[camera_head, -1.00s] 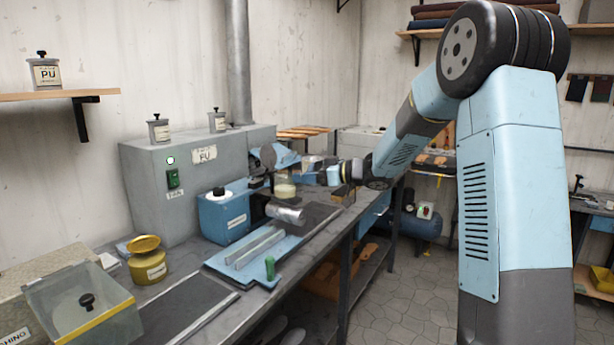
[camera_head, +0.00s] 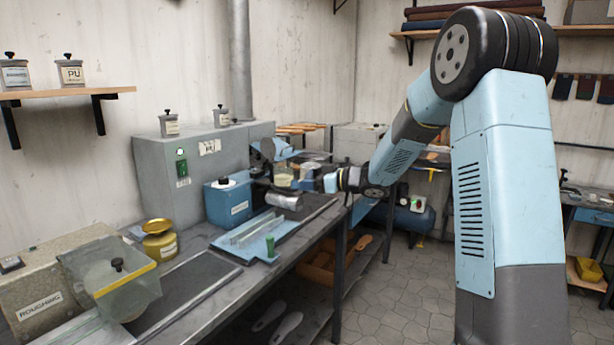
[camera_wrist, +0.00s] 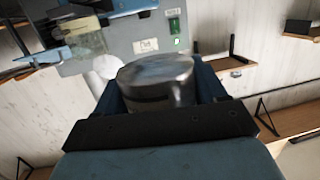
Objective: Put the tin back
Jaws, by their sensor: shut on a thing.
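My gripper (camera_head: 315,178) is small and far off in the head view, at the end of the arm above the back part of the bench. In the wrist view the jaws (camera_wrist: 165,100) are shut around a grey metal tin (camera_wrist: 157,82), with a small gap at its right side. No label shows on it. The held tin is a small grey shape in the head view (camera_head: 308,170), partly hidden. Similar grey tins with black-knobbed lids stand on the wall shelf (camera_head: 70,71) and on the grey machine (camera_head: 170,124). A yellow tin (camera_head: 160,246) stands on the bench.
The wall shelf (camera_head: 60,95) has a bare stretch at its right end. The grey machine (camera_head: 160,165), a blue box (camera_head: 228,203) and a silver cylinder (camera_head: 282,201) line the bench. A roughing machine (camera_head: 50,285) stands at front left. The tiled floor (camera_head: 370,295) beside the bench is clear.

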